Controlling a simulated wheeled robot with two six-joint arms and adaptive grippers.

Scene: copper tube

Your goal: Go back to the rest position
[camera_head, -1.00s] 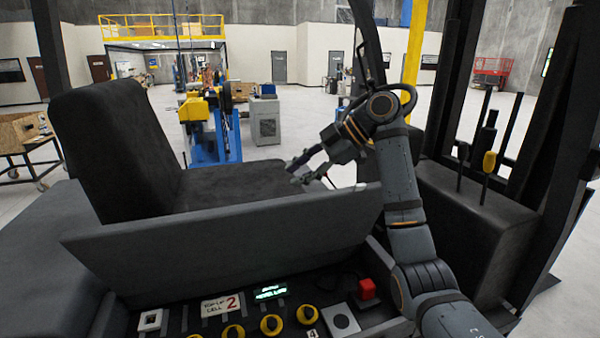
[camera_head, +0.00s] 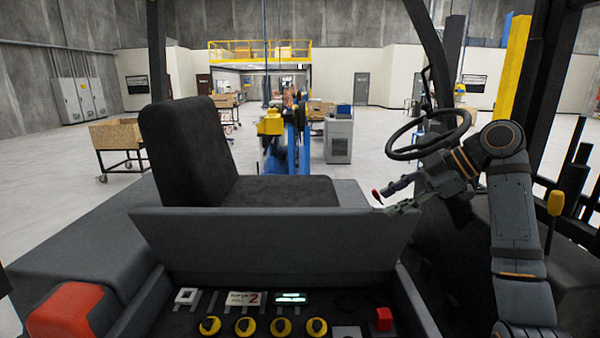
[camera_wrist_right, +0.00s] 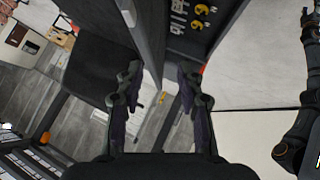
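My right gripper (camera_head: 381,202) is in front of the right end of the black seat cushion (camera_head: 285,191) in the head view, just left of the steering wheel (camera_head: 428,134). The right wrist view also shows the gripper (camera_wrist_right: 159,82) with fingers spread and empty. A small red spot shows at one fingertip in the head view; I cannot tell what it is. My left gripper is in neither view.
A control panel with yellow knobs (camera_head: 246,326) and a red button (camera_head: 384,318) lies below the grey side panel (camera_head: 270,237). A red block (camera_head: 66,311) is at the lower left. A yellow-topped lever (camera_head: 555,203) stands beside my right arm.

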